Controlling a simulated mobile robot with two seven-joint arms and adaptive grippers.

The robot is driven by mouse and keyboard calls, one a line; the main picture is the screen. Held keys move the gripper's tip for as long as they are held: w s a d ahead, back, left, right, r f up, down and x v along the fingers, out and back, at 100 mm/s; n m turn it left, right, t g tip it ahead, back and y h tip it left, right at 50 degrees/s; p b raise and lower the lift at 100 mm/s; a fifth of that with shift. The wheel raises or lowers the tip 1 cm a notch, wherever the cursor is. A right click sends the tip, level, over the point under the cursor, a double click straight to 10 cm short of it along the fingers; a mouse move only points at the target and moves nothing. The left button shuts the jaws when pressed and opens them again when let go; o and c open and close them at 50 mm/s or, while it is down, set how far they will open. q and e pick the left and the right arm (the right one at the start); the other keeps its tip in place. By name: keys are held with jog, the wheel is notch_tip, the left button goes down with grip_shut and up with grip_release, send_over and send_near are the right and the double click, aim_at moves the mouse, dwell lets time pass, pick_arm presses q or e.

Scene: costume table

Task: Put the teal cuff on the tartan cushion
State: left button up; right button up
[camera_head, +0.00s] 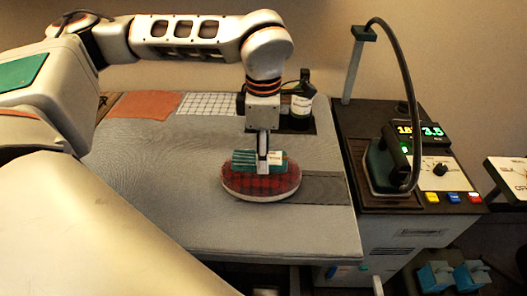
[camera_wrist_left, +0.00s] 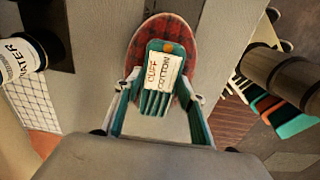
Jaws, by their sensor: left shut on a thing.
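The teal cuff (camera_head: 243,160) has ribbed folds and a white tag reading "CUFF COTTON". My left gripper (camera_head: 263,163) points straight down with its fingers around the cuff, shut on it. In the left wrist view the cuff (camera_wrist_left: 154,101) sits between the two fingers, its tag facing the camera. The red tartan cushion (camera_head: 258,188), an oval pad, lies on the grey table directly under the cuff. It also shows behind the cuff in the left wrist view (camera_wrist_left: 165,27). The cuff is at or just above the cushion's top; I cannot tell whether they touch. My right gripper is not in view.
A dark bottle (camera_head: 301,98) with a white label stands behind the gripper. An orange cloth (camera_head: 146,105) and a checked cloth (camera_head: 207,104) lie at the back left. An iron (camera_head: 388,165) stands on the control unit at right. The grey table (camera_head: 150,180) is clear left of the cushion.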

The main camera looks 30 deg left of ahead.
pick_arm(q)
jog(key=o, duration=1)
jog(key=shift+f, duration=0.15)
jog(key=shift+o, duration=0.2)
notch_tip(320, 180, up, 12)
jog(key=shift+r, duration=0.2)
